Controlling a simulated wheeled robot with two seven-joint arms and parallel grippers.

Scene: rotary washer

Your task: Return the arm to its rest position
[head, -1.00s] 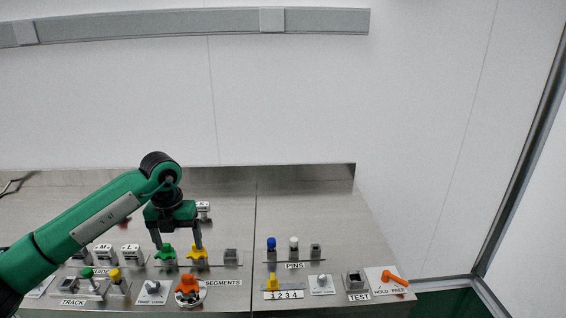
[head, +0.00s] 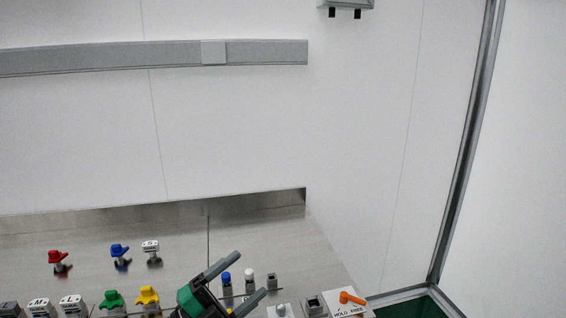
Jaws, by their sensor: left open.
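My left gripper (head: 251,274) is at the bottom of the head view, with its two dark fingers spread apart and pointing to the upper right. Most of my left arm is below the picture edge. My right gripper is not in view.
A green part (head: 112,299), a red part (head: 57,258) and a blue part (head: 120,251) stand on the metal bench (head: 190,234). A white-topped peg (head: 249,279) and an orange lever (head: 350,298) are at right.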

